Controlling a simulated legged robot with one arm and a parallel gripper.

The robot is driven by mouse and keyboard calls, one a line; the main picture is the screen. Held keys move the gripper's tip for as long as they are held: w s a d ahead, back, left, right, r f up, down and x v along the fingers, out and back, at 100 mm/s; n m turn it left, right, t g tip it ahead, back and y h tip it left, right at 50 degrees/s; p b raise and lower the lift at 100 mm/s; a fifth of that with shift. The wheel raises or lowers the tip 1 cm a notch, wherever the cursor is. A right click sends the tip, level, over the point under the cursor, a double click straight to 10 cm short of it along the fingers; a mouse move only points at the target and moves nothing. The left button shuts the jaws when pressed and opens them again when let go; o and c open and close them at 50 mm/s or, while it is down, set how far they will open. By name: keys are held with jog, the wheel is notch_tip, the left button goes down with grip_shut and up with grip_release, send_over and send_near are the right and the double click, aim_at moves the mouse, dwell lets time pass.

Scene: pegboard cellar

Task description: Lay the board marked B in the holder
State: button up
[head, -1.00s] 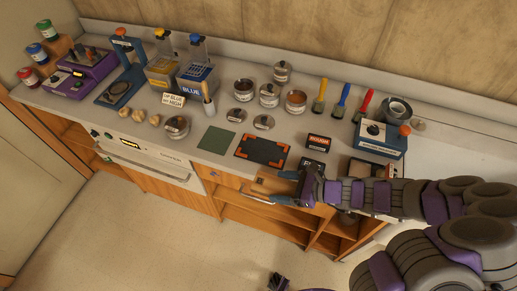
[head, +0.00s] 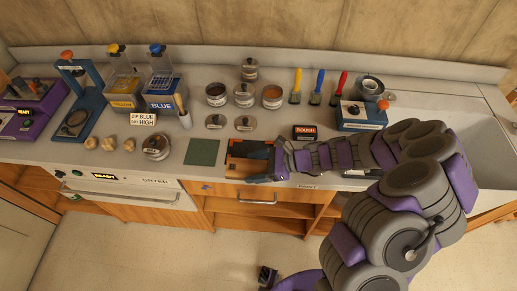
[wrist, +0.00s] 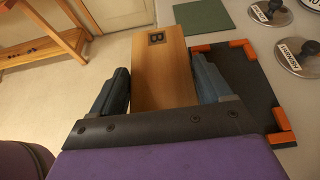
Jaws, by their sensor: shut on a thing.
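The board marked B (wrist: 163,70) is a flat wooden piece with a dark B label near its far end. My gripper (wrist: 163,86) is shut on its two long sides, with one blue-grey finger on each. The holder (wrist: 252,85) is a black plate with orange corner pieces on the counter; in the wrist view it lies to the right of the board and partly behind my right finger. In the head view, my gripper (head: 257,164) and the board (head: 240,168) cover the front part of the holder (head: 252,142). The board appears above the counter; its exact height is unclear.
A green mat (head: 202,152) lies left of the holder. Lidded tins (head: 244,123) and open tins (head: 243,95) stand behind it. A black block marked ROUGH (head: 304,132) sits to the right. The counter's front edge runs close below the holder.

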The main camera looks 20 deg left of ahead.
aim_at(259, 148)
jog(key=w+a, duration=0.1)
jog(key=w, duration=0.1)
jog(key=w+a+f, duration=0.1)
jog(key=w, duration=0.1)
jog(key=w+a+b, duration=0.1)
jog(key=w, duration=0.2)
jog(key=shift+a+f, duration=0.2)
jog(key=shift+f, duration=0.05)
jog(key=w, duration=0.1)
jog(key=w+d, duration=0.1)
jog(key=shift+w+b, duration=0.35)
jog(key=shift+w, duration=0.05)
jog(key=shift+w+d+r, duration=0.15)
jog(key=shift+w+d, duration=0.15)
jog(key=shift+d, duration=0.05)
jog(key=f, duration=0.1)
jog(key=a+f+b, duration=0.1)
jog(key=f, duration=0.1)
jog(key=shift+s+a+f, duration=0.1)
jog(key=shift+f, duration=0.1)
jog(key=shift+a+f, duration=0.15)
jog(key=shift+f, duration=0.1)
jog(key=shift+c, duration=1.1)
jog(key=o, duration=1.3)
jog(key=shift+d+r, duration=0.15)
jog(key=shift+d, duration=0.2)
jog(key=shift+o, duration=0.2)
